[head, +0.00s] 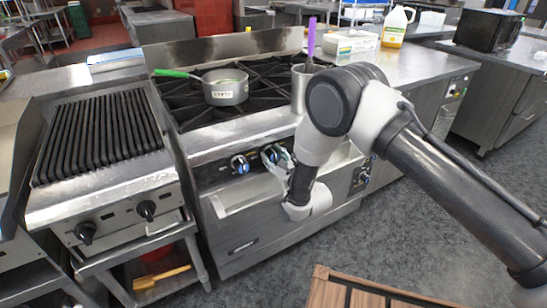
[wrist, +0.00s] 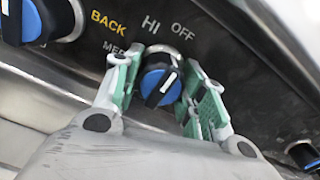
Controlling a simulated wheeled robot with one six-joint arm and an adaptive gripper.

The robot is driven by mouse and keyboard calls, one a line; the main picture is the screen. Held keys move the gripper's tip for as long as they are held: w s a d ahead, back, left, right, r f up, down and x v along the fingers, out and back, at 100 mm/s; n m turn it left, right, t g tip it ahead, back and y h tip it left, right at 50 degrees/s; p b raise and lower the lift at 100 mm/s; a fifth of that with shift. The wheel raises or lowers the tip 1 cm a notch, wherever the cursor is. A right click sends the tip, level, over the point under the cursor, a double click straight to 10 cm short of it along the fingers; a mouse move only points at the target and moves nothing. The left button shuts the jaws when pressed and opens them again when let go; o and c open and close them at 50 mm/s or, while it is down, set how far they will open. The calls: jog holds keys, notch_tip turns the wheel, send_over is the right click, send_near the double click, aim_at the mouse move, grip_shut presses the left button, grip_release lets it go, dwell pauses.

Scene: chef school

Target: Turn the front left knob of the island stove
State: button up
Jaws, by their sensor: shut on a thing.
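The island stove (head: 225,133) is steel, with blue-faced black knobs on its front panel. My gripper (head: 277,157) is at the second knob from the left (head: 271,152). In the wrist view my gripper (wrist: 158,78) has its green-padded fingers on both sides of this knob (wrist: 160,84), shut on it. The knob's white mark slants toward the upper right, near OFF. HI, OFF and a partly covered MED are printed above it. The leftmost knob (head: 240,164) is free; it shows at the wrist view's upper left (wrist: 42,20), beside the yellow word BACK.
A pot with a green handle (head: 225,88) and a tall container with a purple-handled utensil (head: 302,85) stand on the stove. A grill (head: 104,135) adjoins it at left. Another knob (head: 362,177) is at right. A steel ledge (head: 240,196) juts out below the knobs.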

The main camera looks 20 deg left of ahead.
jog(key=o, duration=1)
jog(key=shift+d, duration=0.1)
jog(key=v, duration=1.2)
